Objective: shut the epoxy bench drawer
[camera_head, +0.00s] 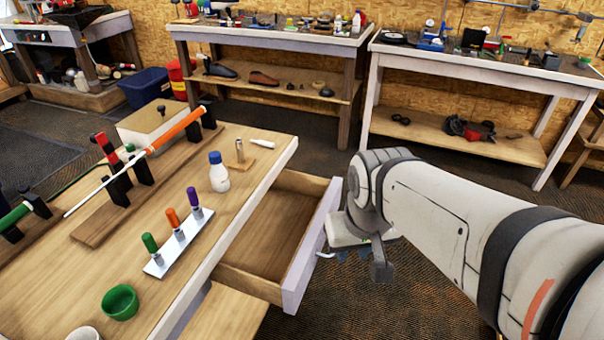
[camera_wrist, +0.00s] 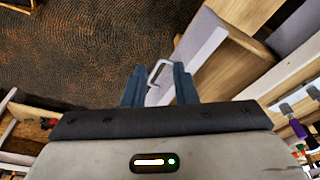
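The bench drawer (camera_head: 262,238) is pulled out from the right side of the wooden bench, and its inside looks empty. Its pale front panel (camera_head: 311,247) carries a small metal handle (camera_head: 325,255). In the wrist view the front panel (camera_wrist: 203,48) is right of centre, with the white handle (camera_wrist: 154,73) sticking out from it. My gripper (camera_wrist: 158,82) has its two dark fingers apart, with the handle between or just beyond their tips. In the head view my gripper (camera_head: 352,250) is at the outer side of the drawer front, and its fingertips are partly hidden.
The bench top (camera_head: 235,202) holds a white bottle (camera_head: 218,172), a rack of coloured-handled tools (camera_head: 178,238), a green cup (camera_head: 120,302) and a club shaft with an orange grip (camera_head: 175,130) in clamps. Carpeted floor (camera_head: 400,305) is clear around the drawer's outer side.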

